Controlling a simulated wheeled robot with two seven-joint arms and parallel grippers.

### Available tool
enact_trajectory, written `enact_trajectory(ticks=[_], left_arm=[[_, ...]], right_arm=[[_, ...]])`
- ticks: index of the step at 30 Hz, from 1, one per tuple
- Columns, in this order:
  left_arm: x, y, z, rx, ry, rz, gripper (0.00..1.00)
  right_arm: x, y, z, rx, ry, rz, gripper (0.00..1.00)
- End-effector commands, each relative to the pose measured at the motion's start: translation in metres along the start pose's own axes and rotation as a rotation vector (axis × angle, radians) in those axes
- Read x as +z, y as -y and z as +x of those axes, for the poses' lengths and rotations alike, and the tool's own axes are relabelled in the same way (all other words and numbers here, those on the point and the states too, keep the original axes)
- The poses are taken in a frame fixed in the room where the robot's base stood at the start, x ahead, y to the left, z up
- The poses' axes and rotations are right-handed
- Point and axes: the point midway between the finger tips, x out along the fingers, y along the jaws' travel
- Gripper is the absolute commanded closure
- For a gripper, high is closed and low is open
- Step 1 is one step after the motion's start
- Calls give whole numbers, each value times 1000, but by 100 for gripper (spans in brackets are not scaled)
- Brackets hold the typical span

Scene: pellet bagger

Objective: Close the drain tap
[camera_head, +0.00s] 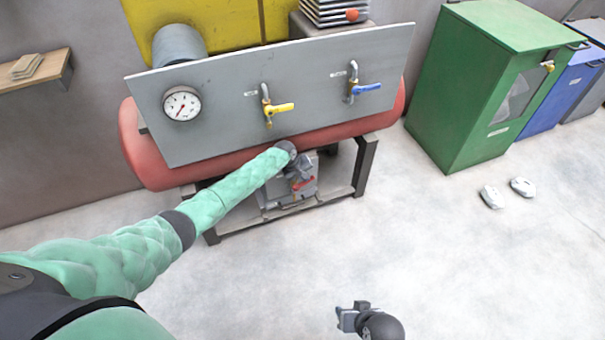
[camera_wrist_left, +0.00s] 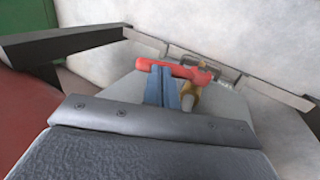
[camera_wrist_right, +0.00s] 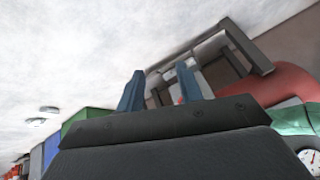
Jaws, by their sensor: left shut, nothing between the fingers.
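The drain tap has a red handle (camera_head: 304,184), low under the red tank in the head view. In the left wrist view the red handle (camera_wrist_left: 178,70) lies across the top of a brass body (camera_wrist_left: 196,96). My left gripper (camera_head: 302,172) reaches down beside it. Its blue fingers (camera_wrist_left: 162,88) are together and empty, with their tips at the handle; I cannot tell whether they touch it. My right gripper (camera_head: 347,318) is far from the tap, over the floor. Its fingers (camera_wrist_right: 163,90) stand apart with nothing between them.
Above the tap are the red tank (camera_head: 150,150) and a grey panel (camera_head: 225,90) with a gauge (camera_head: 181,104), a yellow lever (camera_head: 280,108) and a blue lever (camera_head: 367,88). A dark frame (camera_head: 364,165) surrounds the tap area.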

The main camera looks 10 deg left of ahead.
Motion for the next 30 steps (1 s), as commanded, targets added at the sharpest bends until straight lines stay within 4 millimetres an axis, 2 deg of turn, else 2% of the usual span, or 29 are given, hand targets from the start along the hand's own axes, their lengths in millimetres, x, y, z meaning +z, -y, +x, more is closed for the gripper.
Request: enact_trajectory(ticks=[1, 3, 9, 15, 30], left_arm=[[1, -5, 0, -25, 1, 0, 100], [1, -6, 2, -69, 1, 0, 100], [1, -11, 13, -208, 1, 0, 100], [1, -12, 23, -335, 1, -1, 100], [1, -13, 32, -326, 1, -1, 100]], right_arm=[[-7, 3, -16, -2, 8, -2, 64], [-12, 6, -31, -3, 23, -3, 64], [-21, 12, -62, -6, 55, -7, 64], [-22, 13, -69, -7, 64, -8, 64], [-20, 13, -65, -7, 63, -7, 64]])
